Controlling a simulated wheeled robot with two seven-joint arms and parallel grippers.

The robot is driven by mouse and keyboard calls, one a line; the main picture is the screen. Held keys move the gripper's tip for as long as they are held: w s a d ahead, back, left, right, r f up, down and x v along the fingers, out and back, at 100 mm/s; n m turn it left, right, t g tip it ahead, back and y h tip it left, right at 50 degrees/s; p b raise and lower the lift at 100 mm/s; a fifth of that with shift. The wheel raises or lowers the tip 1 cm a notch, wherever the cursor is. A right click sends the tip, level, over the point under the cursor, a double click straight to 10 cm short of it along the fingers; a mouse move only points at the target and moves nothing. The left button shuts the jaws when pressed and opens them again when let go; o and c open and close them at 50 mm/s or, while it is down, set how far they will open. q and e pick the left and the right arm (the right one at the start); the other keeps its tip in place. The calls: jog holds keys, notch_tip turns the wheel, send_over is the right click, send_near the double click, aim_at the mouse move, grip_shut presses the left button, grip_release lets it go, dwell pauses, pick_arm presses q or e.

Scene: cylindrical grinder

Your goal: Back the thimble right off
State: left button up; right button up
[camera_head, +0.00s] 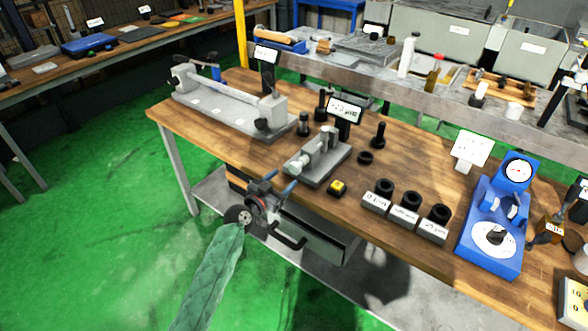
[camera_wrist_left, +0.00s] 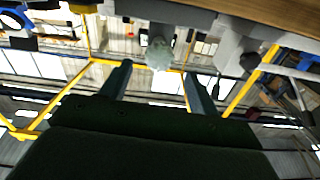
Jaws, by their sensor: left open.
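A grey measuring fixture (camera_head: 318,158) with an upright block and cylindrical metal parts stands near the table's front edge. The thimble is too small to make out for certain in the head view. My left gripper (camera_head: 279,182) is open and empty just off the front edge, left of and nearer than the fixture, apart from it. In the left wrist view the two fingers stand apart (camera_wrist_left: 158,78) with nothing held between them. A grey part with a black knob (camera_wrist_left: 250,62) shows there beyond the fingers, upper right; I cannot tell which part it is.
A small readout (camera_head: 345,108) stands behind the fixture. A long grey bench device (camera_head: 215,108) is at the left, a blue dial stand (camera_head: 483,252) at the right.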

aim_at(293, 171)
pick_arm(q)
jog(key=shift+p+x, duration=1.05)
jog(key=shift+x, duration=2.35)
pick_arm(e)
jog(key=shift+s+d+f, duration=0.2)
jog(key=shift+d+f, duration=0.05)
jog(key=shift+f, duration=0.65)
jog(key=shift+s+d+f, duration=0.15)
jog(key=shift+d+f, duration=0.1)
jog(key=shift+f, duration=0.65)
jog(key=shift+s+d+f, duration=0.2)
jog(key=shift+d+f, duration=0.05)
jog(key=shift+f, duration=0.65)
pick_arm(q)
jog(key=c, duration=1)
